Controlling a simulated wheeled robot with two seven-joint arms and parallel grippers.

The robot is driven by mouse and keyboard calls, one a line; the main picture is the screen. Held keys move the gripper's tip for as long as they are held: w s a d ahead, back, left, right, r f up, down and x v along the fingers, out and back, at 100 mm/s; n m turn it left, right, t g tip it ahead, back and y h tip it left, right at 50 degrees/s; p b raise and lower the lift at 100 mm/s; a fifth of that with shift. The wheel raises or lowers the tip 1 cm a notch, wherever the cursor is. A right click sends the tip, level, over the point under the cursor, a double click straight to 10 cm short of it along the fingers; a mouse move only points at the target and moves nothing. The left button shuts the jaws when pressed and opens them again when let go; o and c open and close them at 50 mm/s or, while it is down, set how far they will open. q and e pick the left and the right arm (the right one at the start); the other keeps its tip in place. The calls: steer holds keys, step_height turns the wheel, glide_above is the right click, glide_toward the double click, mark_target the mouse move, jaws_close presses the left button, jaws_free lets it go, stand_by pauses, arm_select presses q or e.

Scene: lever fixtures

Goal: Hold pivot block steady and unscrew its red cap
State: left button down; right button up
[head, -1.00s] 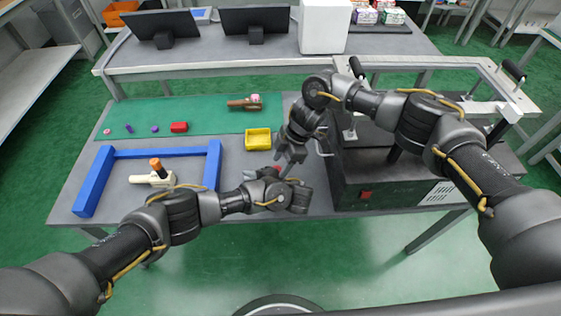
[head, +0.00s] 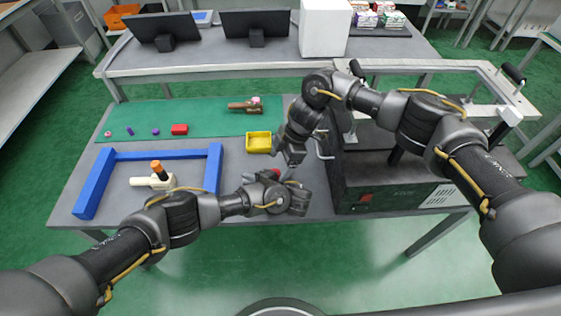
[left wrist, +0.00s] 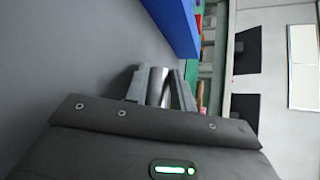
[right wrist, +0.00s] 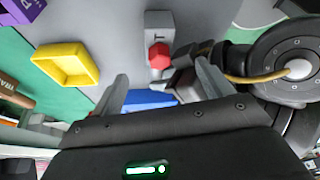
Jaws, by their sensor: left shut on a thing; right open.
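The pivot block is a grey block (right wrist: 158,22) with a dark letter on its face and a red hexagonal cap (right wrist: 159,57), both in the right wrist view. My left gripper (left wrist: 160,78) is shut on the block; in the left wrist view a shiny grey part sits between its fingers. In the head view the left gripper (head: 290,182) hides most of the block, and only a little red shows. My right gripper (right wrist: 163,86) is open and empty, its fingers pointing toward the cap and apart from it. In the head view it is just above the left gripper.
A yellow tray (head: 259,142) lies close left of my right gripper. A blue frame (head: 160,152) surrounds a cream part with an orange top (head: 155,174). A red block (head: 179,129) lies on the green mat. A large dark machine (head: 390,180) stands close on the right.

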mark_target(276, 169)
steer(key=shift+s+a, duration=0.1)
steer(key=shift+s, duration=0.2)
steer(key=v, duration=0.7)
steer(key=shift+w+d+r, duration=0.2)
steer(key=shift+w+d, duration=0.05)
steer(key=shift+w, duration=0.05)
steer(key=shift+c, duration=0.5)
steer(key=shift+w+a+r+n, duration=0.15)
steer(key=shift+a+r, duration=0.3)
steer(key=shift+r, duration=0.05)
steer(key=shift+w+a+r+n, duration=0.15)
steer(key=shift+a+r, duration=0.3)
steer(key=shift+r, duration=0.1)
steer(key=c, duration=0.5)
steer(key=a, duration=0.1)
steer(key=a+n+h, duration=0.1)
steer(key=a+r+n+h, duration=0.1)
steer(key=shift+s+t, duration=0.3)
steer(key=shift+t, duration=0.1)
steer(key=shift+c, duration=1.2)
steer(key=f+n, duration=0.1)
steer(key=f, duration=0.3)
steer(key=f+n+h, duration=0.1)
steer(key=f, duration=0.4)
steer(key=s+f+h, duration=0.1)
steer(key=f, duration=0.3)
steer(key=shift+d+f+n, duration=0.15)
steer(key=shift+d+n, duration=0.15)
steer(key=shift+n, duration=0.1)
